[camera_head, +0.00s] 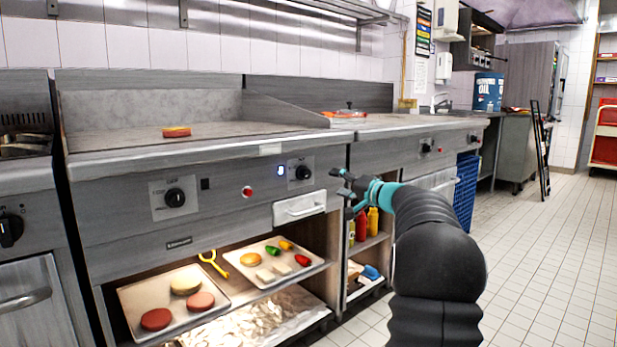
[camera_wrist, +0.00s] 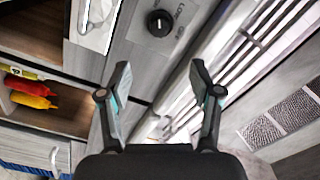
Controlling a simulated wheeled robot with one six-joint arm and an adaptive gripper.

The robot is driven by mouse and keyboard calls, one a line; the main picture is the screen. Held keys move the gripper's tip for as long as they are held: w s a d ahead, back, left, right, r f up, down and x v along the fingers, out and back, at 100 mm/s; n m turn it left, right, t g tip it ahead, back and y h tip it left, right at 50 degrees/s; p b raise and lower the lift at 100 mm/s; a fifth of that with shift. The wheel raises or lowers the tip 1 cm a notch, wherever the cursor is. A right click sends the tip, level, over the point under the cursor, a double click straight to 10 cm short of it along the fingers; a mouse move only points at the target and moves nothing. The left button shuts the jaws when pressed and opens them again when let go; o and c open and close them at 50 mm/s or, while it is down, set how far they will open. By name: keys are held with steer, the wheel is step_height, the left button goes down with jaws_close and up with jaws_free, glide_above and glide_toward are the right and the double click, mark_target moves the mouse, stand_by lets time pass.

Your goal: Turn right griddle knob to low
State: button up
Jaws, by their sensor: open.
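The griddle (camera_head: 230,160) has a front panel with two black knobs. The right griddle knob (camera_head: 302,172) sits above a white drawer-like handle, next to a small lit blue display. It also shows in the wrist view, as a round black knob (camera_wrist: 160,22) with a light mark; its setting is too small to read. The left griddle knob (camera_head: 175,198) is farther left on the panel. My gripper (camera_head: 342,182) is open and empty, to the right of the right knob and apart from it. In the wrist view the knob lies beyond the gap between my fingertips (camera_wrist: 160,68).
A white handle (camera_head: 300,207) juts out below the right knob. The shelf below holds trays with patties (camera_head: 157,318) and vegetables. Red and yellow bottles (camera_head: 372,220) stand in the bay below my gripper. Another knob (camera_head: 426,147) is on the unit to the right.

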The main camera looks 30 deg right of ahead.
mark_target(308, 174)
steer(key=p+x, duration=0.2)
steer(key=x, duration=1.1)
steer(key=shift+w+a, duration=0.25)
steer(key=shift+w, duration=0.1)
steer(key=c, duration=1.1)
steer(key=shift+c, duration=0.2)
steer(key=m+p, duration=0.1)
steer(key=m, duration=0.5)
steer(key=m+p, duration=0.2)
steer(key=m, duration=0.3)
steer(key=shift+m+p, duration=0.3)
steer(key=shift+m, duration=0.1)
